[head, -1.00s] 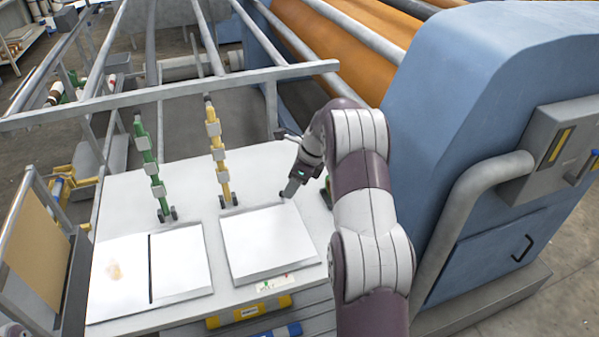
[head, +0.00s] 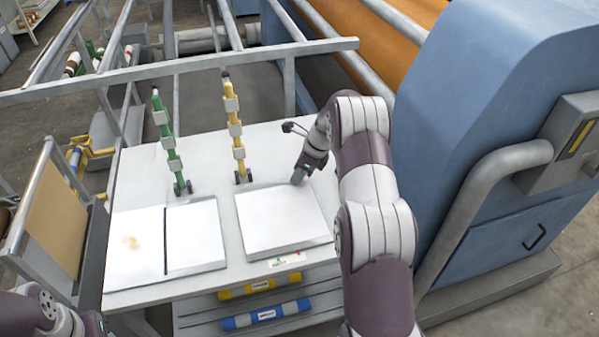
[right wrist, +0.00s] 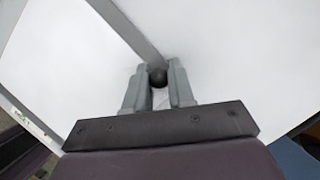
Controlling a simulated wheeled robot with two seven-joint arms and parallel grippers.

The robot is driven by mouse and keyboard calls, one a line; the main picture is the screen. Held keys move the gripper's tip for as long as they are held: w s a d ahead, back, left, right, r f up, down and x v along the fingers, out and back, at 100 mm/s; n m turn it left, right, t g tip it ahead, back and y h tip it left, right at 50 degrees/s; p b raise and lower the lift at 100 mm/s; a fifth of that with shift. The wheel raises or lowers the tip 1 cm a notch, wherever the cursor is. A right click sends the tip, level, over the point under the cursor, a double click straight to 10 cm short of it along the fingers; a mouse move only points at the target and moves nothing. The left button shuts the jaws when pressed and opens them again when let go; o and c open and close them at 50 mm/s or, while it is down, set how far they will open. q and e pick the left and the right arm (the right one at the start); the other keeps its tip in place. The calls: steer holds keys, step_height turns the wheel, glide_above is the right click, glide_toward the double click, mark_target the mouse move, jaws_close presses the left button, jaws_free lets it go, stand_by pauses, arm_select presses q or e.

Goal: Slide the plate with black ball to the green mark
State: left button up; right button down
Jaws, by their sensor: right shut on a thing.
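A white square plate (head: 282,222) lies on the light table, right of a second white panel. Its black ball (right wrist: 157,76) shows between the fingers in the right wrist view. My right gripper (head: 298,182) is at the plate's far right edge, its fingers (right wrist: 157,88) shut on the ball. The ball is hidden in the head view. A small label with green and red marks (head: 286,261) is on the table's front edge, near the plate; its green part (right wrist: 22,117) shows at the left of the right wrist view. My left gripper (head: 92,323) is partly visible at bottom left; its fingers are hidden.
The left white panel (head: 195,235) has a dark slit and a brownish smudge. Green (head: 168,140) and yellow (head: 234,130) upright rods stand behind the plates. A grey rail (head: 190,68) crosses behind. The blue machine housing (head: 490,110) stands to the right.

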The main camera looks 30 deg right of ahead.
mark_target(277, 185)
steer(key=shift+w+a+p, duration=0.1)
steer(key=shift+a+p, duration=0.2)
steer(key=shift+a, duration=0.45)
steer(key=shift+w+a+p, duration=0.2)
steer(key=shift+a+p, duration=0.1)
steer(key=shift+a, duration=0.55)
steer(key=shift+w+a+f, duration=0.1)
steer(key=shift+a, duration=0.25)
steer(key=shift+a+p, duration=0.3)
steer(key=shift+a, duration=0.15)
steer(key=shift+w+a, duration=0.1)
steer(key=shift+a, duration=0.15)
steer(key=shift+f, duration=0.1)
